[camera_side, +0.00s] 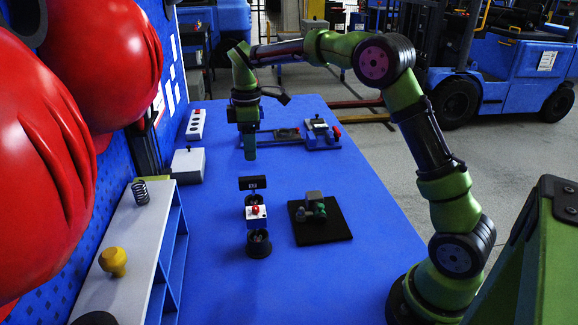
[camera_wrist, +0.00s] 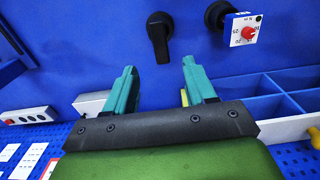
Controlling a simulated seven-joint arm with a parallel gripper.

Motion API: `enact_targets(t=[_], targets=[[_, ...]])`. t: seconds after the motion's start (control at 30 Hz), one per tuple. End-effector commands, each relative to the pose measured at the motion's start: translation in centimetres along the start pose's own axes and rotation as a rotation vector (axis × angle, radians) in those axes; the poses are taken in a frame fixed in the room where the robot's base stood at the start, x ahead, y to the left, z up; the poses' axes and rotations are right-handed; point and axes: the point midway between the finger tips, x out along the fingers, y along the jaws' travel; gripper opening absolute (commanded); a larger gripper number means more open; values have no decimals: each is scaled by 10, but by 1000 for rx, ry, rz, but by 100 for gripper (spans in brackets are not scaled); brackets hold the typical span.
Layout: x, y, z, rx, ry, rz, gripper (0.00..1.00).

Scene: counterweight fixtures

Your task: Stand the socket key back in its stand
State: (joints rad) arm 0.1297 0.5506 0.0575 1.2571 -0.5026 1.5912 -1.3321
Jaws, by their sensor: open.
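My gripper (camera_side: 249,155) points down above the blue table, its teal fingers spread; in the wrist view the open fingers (camera_wrist: 158,85) have no held object visible between them. A black piece with a wide labelled head (camera_side: 252,183) stands upright on the table, nearer the side camera than the gripper. In front of it is a white dial box with a red knob (camera_side: 256,212) above a black round base (camera_side: 258,243). The dial also shows in the wrist view (camera_wrist: 243,30), right of a black handle-like piece (camera_wrist: 158,40). I cannot tell for certain which piece is the socket key or its stand.
A black pad (camera_side: 322,232) carrying a grey-green fixture lies to the right. A rail fixture (camera_side: 320,134) is behind. A white box (camera_side: 188,165) and button strip (camera_side: 195,124) stand left. A shelf (camera_side: 122,262) with a spring and yellow knob borders the table. The front table is clear.

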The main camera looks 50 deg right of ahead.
Motion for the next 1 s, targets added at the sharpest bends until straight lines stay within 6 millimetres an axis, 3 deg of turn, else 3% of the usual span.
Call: enact_targets(t=[0.27,0.37,0.6,0.8,1.0], targets=[[-30,-12,4,44,24,19,55],[-51,-35,12,133,75,50,55],[-88,-119,52,479,285,98,55],[-85,-185,91,788,488,65,55],[-65,-225,117,1015,638,-5,55]])
